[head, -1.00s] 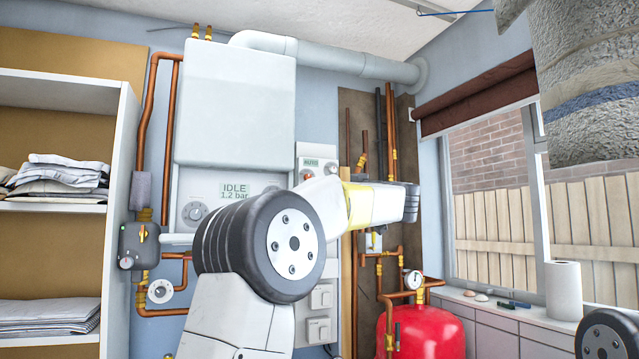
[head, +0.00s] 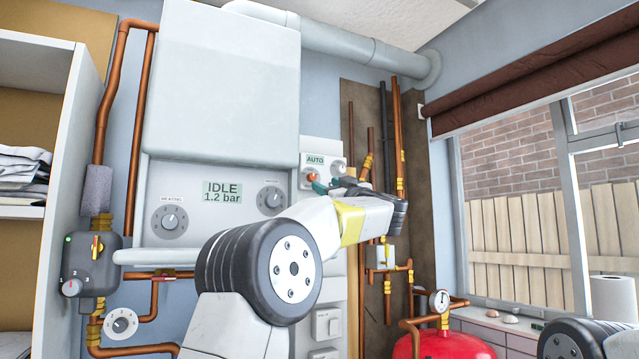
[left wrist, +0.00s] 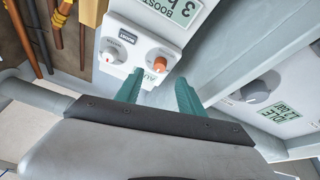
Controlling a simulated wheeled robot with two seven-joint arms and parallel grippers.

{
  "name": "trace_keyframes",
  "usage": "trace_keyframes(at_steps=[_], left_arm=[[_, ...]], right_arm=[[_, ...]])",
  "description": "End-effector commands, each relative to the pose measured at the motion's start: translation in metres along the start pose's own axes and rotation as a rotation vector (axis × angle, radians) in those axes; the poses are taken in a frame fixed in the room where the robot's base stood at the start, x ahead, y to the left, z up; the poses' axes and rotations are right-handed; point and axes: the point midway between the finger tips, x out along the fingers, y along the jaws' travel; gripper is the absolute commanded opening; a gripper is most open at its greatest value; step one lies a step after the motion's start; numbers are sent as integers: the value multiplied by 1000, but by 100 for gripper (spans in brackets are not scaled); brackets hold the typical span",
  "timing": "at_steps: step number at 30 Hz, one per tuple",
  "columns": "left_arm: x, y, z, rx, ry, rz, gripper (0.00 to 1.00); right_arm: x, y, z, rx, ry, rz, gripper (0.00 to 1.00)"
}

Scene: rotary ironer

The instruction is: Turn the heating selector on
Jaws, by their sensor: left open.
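The boiler panel (head: 225,229) has a knob (head: 168,219) with a small label above it that seems to read HEATING. A second knob (head: 270,198) is at its right. Right of the boiler is a white wall controller (head: 308,147) with an AUTO display, an orange knob (head: 313,176) and a white knob. The orange knob also shows in the left wrist view (left wrist: 161,57). My left gripper (left wrist: 159,88) is open, its teal fingers in front of the controller, pointing towards the orange knob with nothing between them. Contact cannot be told. My right gripper is not in view.
The boiler display (head: 222,191) reads IDLE, 1.2 bar. Copper pipes (head: 397,140) run beside the controller, and a red tank (head: 450,344) stands below. A grey valve box (head: 85,262) is at left. A shelf with folded cloth (head: 22,180) is at far left.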

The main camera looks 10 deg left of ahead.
Motion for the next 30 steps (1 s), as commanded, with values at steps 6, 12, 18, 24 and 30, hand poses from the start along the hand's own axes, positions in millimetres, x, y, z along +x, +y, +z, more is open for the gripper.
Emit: trace_keyframes(at_steps=[6,12,18,24,30], left_arm=[[32,-1,0,-2,1,-4,46],[59,-1,1,-1,0,-3,46],[72,-1,0,0,0,-1,46],[74,0,0,1,0,0,46],[74,0,0,1,0,0,30]], right_arm=[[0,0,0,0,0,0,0],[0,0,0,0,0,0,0],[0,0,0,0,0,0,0],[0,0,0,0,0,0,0],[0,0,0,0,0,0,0]])
